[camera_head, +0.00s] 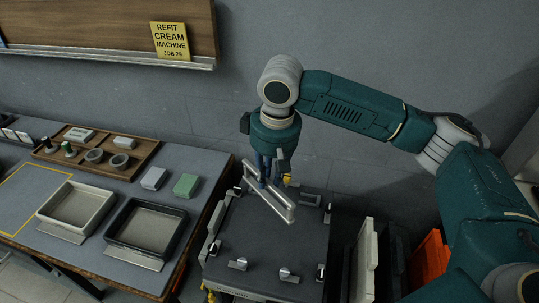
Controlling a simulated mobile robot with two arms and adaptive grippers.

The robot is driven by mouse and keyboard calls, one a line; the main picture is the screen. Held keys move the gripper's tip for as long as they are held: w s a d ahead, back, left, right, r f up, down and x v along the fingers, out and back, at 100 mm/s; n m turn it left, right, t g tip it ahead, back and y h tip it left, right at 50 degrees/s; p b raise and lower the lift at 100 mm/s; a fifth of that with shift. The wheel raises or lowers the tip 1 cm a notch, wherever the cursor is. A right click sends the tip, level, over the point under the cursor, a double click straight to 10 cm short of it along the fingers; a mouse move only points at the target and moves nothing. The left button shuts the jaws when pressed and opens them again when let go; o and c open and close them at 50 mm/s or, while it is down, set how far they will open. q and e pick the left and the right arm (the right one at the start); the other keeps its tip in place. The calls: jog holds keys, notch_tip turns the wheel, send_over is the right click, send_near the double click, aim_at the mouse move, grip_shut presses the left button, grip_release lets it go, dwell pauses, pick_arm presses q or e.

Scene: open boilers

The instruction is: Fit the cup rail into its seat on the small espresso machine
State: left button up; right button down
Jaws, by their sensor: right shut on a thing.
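The cup rail (270,198), a narrow silver frame, slants from upper left to lower right in the head view. My right gripper (270,180) is shut on it from above. The rail is over the back part of the dark flat top of the espresso machine (262,243). I cannot tell whether the rail touches the top. Several small silver brackets with dark parts stand around the top's edges. The gripper and rail hide part of the back edge. My left gripper is out of view.
Left of the machine is a workbench (110,217) with a light tray (76,211), a dark tray (146,232), a green block (186,185) and a wooden tray (97,153) of small parts. Upright panels (366,262) and an orange piece (429,262) stand at right.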

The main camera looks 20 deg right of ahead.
pick_arm(q)
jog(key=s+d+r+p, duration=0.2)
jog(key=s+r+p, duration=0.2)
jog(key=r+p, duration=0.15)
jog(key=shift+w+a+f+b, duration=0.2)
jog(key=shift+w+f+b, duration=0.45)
jog(key=shift+b, duration=0.4)
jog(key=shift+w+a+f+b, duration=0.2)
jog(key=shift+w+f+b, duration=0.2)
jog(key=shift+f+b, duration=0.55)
pick_arm(e)
jog(key=w+d+f+n, duration=0.7)
jog(key=w+d+f, duration=0.1)
jog(key=f, duration=0.3)
jog(key=shift+w+d+f+n+y, duration=0.2)
jog(key=shift+w+d+n+y, duration=0.15)
jog(key=shift+d, duration=0.4)
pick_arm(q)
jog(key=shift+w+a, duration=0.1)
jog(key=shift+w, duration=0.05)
pick_arm(e)
jog(key=shift+f, duration=0.35)
pick_arm(q)
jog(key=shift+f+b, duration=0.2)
jog(key=shift+b, duration=0.2)
pick_arm(e)
jog(key=shift+f, duration=0.55)
